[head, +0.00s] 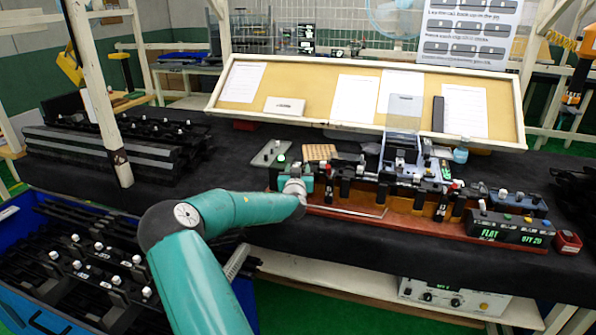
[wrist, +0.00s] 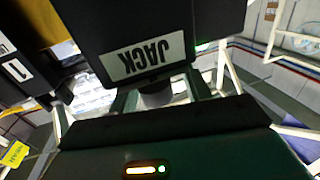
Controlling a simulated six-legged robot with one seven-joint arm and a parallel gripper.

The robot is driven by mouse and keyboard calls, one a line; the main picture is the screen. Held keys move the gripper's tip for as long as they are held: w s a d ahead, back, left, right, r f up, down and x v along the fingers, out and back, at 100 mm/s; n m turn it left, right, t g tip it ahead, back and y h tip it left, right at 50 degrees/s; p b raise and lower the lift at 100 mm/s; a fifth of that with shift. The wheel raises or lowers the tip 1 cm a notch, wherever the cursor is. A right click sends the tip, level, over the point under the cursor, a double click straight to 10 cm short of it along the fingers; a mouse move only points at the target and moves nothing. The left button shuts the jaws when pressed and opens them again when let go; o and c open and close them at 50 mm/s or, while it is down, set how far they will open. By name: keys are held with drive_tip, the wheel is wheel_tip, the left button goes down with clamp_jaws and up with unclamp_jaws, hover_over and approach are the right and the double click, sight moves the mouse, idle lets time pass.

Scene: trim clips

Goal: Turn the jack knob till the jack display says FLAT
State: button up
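The black jack block with its white JACK label (wrist: 147,56) fills the top of the wrist view, with the label upside down. A dark round knob (wrist: 156,97) sticks out below the label. My gripper (wrist: 160,94) has one finger on each side of this knob, with bright gaps showing between, so it looks open around it. In the head view my gripper (head: 296,188) is at the left end of the fixture, and its fingertips are hidden. The display box (head: 508,230) at the right end reads FLAT in green, with QTY 20 beside it.
A brown fixture base (head: 415,222) carries several black clips and clamps along the table front. A blue bin (head: 30,235) of black trim parts stands at the lower left. A wooden post (head: 97,100) rises at the left. A tilted board (head: 245,85) with papers stands behind.

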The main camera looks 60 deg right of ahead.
drive_tip(key=v, duration=1.3)
drive_tip(key=shift+a, duration=0.4)
drive_tip(key=shift+s, duration=0.1)
